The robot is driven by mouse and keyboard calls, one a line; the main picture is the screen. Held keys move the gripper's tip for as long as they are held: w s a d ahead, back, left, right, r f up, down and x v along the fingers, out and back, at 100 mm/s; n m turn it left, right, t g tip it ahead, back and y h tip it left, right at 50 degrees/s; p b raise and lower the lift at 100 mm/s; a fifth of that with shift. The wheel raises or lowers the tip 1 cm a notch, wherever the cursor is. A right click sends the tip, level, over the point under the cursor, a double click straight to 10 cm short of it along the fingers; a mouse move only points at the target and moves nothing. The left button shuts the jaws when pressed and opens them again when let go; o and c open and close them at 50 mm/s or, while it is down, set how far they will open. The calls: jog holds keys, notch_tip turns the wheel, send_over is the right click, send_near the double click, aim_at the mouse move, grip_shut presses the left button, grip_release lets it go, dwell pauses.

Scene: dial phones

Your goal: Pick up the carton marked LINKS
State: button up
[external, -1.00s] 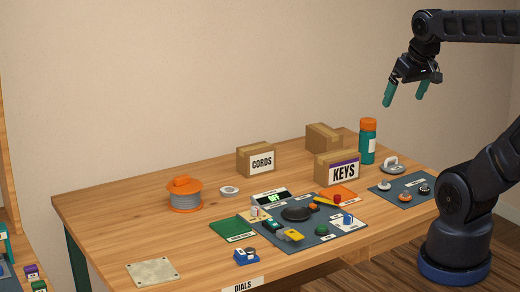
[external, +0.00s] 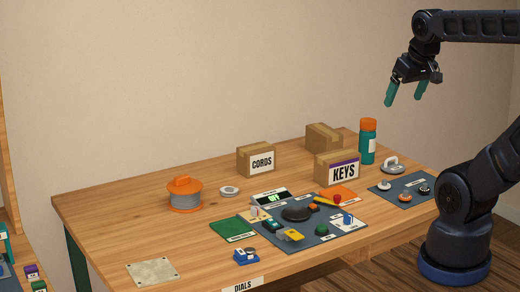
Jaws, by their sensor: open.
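Three cartons stand on the wooden table. One carton (external: 257,160) is marked CORDS and stands at the back middle. Another carton (external: 337,168) is marked KEYS, with a purple stripe, and stands to the right. A third brown carton (external: 323,137) stands behind the KEYS carton, partly hidden by it, and no label shows on its visible faces. I see no carton with the word LINKS readable. My gripper (external: 405,95) is open and empty, high above the table's right back part, up and right of the cartons and apart from everything.
A teal bottle with an orange cap (external: 367,142) stands right of the cartons. An orange-topped spool (external: 184,194) stands at left. Dark mats with small parts (external: 330,238) lie in front. The left part of the table (external: 110,215) is mostly clear.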

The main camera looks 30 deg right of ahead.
jog(key=shift+w, duration=0.1)
jog(key=m, duration=0.1)
send_over(325, 130)
jog(key=s, duration=0.4)
jog(key=f, duration=2.5)
jog(key=shift+w+a+f, duration=0.15)
jog(key=shift+w+a, duration=0.1)
jog(key=shift+w+d+f, duration=0.15)
jog(key=shift+w+f, duration=0.1)
jog(key=shift+f, duration=0.2)
jog(key=shift+x, duration=5.15)
jog(key=shift+f, duration=0.2)
